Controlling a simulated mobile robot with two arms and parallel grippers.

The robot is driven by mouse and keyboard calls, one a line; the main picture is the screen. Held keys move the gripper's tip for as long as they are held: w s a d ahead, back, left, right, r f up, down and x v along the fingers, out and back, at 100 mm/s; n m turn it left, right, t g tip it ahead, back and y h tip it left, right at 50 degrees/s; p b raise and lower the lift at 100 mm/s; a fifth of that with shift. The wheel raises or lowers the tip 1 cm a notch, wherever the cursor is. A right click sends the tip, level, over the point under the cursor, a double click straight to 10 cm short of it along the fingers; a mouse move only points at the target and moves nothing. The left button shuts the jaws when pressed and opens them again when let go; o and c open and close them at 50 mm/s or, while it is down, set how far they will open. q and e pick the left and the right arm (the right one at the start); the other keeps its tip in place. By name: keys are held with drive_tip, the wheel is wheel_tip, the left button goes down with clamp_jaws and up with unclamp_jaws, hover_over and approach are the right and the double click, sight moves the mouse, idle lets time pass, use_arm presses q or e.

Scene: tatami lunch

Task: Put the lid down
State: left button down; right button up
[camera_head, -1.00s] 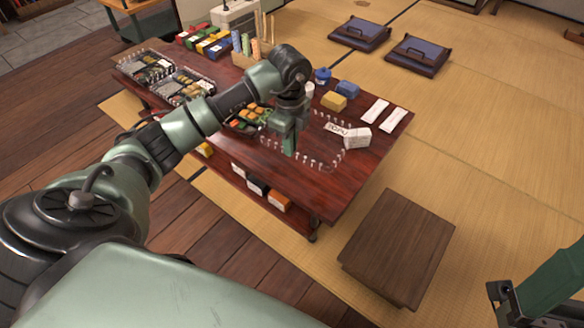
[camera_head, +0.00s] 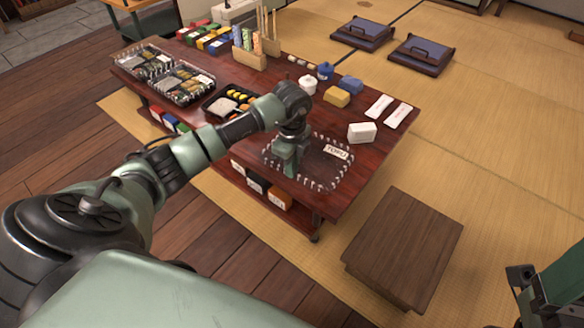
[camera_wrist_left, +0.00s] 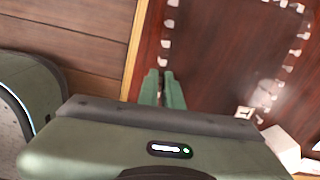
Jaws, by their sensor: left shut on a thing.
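The lid (camera_head: 312,172) is a clear rectangle with a pale, beaded-looking rim, at the front right of the dark red table (camera_head: 368,160). A TOFU label (camera_head: 337,152) shows inside its outline. My left gripper (camera_head: 289,168) is shut on the lid near its left part, fingers pointing down. In the left wrist view the two fingers (camera_wrist_left: 164,88) are close together, with the lid's rim (camera_wrist_left: 166,45) beyond them. I cannot tell whether the lid touches the table. My right gripper (camera_head: 520,285) is partly in view at the lower right; its jaw state is unclear.
A white block (camera_head: 362,132) stands just behind the lid. An open food box (camera_head: 232,101) and clear-covered boxes (camera_head: 181,83) are to the left. Yellow (camera_head: 337,97) and blue (camera_head: 350,85) blocks stand behind. A wooden stool (camera_head: 404,245) is in front, beyond the table's edge.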

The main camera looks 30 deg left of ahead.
use_arm(q)
drive_tip(key=shift+f, duration=0.1)
drive_tip(key=c, duration=1.6)
unclamp_jaws()
